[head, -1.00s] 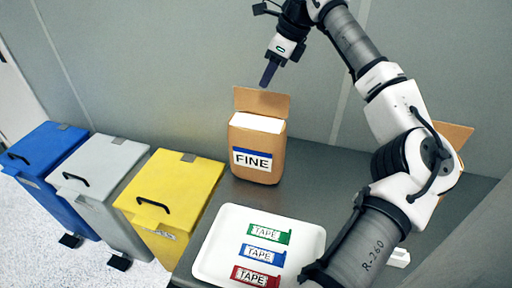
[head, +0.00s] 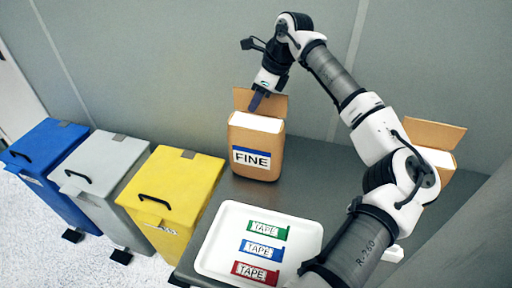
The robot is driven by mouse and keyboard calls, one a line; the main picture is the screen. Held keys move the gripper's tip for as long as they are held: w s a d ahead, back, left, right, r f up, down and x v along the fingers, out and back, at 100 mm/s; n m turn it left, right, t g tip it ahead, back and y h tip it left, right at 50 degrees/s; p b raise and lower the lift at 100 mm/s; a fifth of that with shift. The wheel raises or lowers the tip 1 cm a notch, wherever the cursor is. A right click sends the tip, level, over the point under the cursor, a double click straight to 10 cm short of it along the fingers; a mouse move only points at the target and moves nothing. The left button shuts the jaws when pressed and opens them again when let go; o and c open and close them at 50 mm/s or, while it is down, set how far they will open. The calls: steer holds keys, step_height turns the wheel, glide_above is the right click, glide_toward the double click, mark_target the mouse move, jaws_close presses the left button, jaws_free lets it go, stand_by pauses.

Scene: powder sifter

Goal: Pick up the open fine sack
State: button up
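The open fine sack (head: 258,152) stands upright on the grey table. It is a brown sack with a white and blue FINE label, a raised back flap and white contents at its open top. My gripper (head: 255,104) is at the sack's raised flap, pointing down, with its dark fingers overlapping the flap's upper edge in the head view. I cannot tell whether the fingers touch or straddle the flap. The finger gap is too small to make out.
A white tray (head: 212,258) with green, blue and red tape packs lies in front of the sack. A second open brown sack (head: 437,137) stands at right, partly behind my arm. Blue (head: 45,150), grey (head: 92,170) and yellow (head: 180,190) lidded bins stand at left.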

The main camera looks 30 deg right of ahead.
steer(key=shift+f+b, duration=0.25)
steer(key=shift+b, duration=0.05)
stand_by(0.5)
jaws_close()
stand_by(1.2)
steer(key=shift+r, duration=0.15)
